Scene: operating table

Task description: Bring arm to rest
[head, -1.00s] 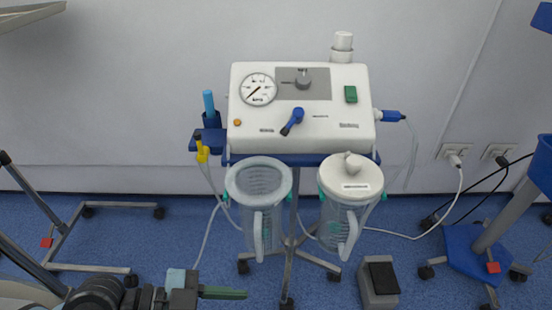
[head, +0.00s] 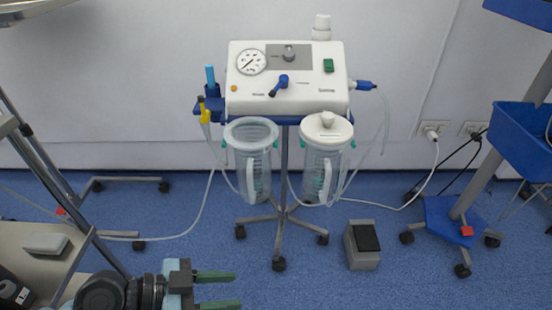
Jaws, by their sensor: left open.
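My left gripper (head: 218,290) shows at the bottom of the head view, left of centre. Its two green fingers point right and stand apart, with nothing between them. It is in front of and below the suction machine, well apart from it. My right gripper is not in view.
A white suction machine (head: 286,95) stands on a wheeled stand, with two clear jars (head: 253,170) (head: 322,170) hanging below its front. A foot pedal (head: 362,250) lies on the blue floor. A blue wheeled stand (head: 455,220) is at right. A cart (head: 40,262) is at left.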

